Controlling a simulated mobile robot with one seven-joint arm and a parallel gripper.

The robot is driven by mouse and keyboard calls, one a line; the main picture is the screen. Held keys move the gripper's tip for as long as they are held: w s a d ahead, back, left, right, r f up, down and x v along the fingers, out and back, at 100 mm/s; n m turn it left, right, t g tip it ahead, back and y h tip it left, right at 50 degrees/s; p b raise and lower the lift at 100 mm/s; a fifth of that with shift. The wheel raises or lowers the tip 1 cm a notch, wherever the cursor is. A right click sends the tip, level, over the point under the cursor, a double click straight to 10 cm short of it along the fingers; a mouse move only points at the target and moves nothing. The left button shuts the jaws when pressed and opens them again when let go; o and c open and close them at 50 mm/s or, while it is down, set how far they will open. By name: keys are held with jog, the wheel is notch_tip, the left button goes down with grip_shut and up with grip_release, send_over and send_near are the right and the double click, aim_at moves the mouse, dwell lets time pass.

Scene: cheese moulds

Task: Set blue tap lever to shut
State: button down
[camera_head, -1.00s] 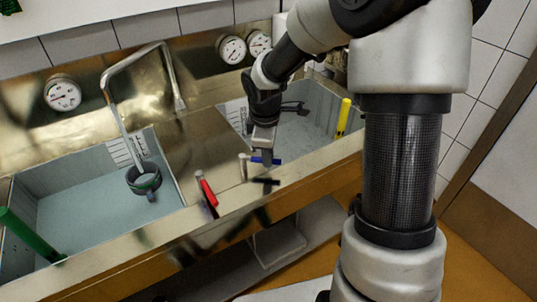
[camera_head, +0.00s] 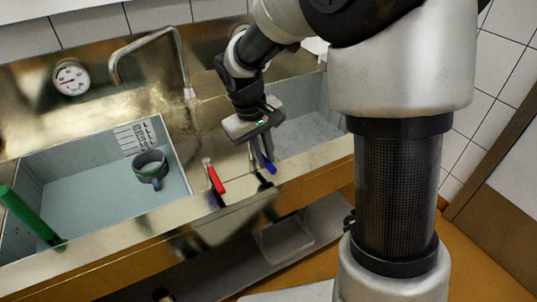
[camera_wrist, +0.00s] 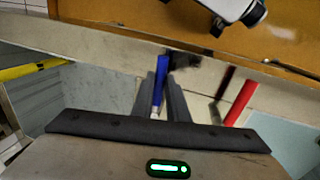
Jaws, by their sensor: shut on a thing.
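The blue tap lever (camera_head: 269,168) is on the steel front ledge and points toward the front edge, roughly like the red lever beside it. In the wrist view the blue lever (camera_wrist: 158,84) stands between the two dark fingers. My gripper (camera_head: 263,156) is shut on it, reaching down from above and behind. The fingers (camera_wrist: 161,98) hide part of the lever's sides and its pivot. The red tap lever (camera_head: 216,179) is just to the left; it also shows right of the fingers in the wrist view (camera_wrist: 240,100).
The right basin (camera_head: 315,130) lies behind my gripper. A yellow bar (camera_wrist: 32,70) shows at that basin in the wrist view.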

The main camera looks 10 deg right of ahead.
jog(key=shift+s+a+m, duration=0.1)
jog(key=shift+a+m, duration=0.15)
jog(key=shift+m, duration=0.15)
jog(key=c, duration=1.7)
grip_release()
jog(key=shift+c, duration=0.2)
jog(key=shift+r, duration=0.1)
jog(key=s+a+r+p, duration=0.1)
jog(key=a+r+p, duration=0.1)
jog(key=r, duration=1.5)
jog(key=shift+a+p, duration=0.4)
jog(key=shift+a, duration=0.3)
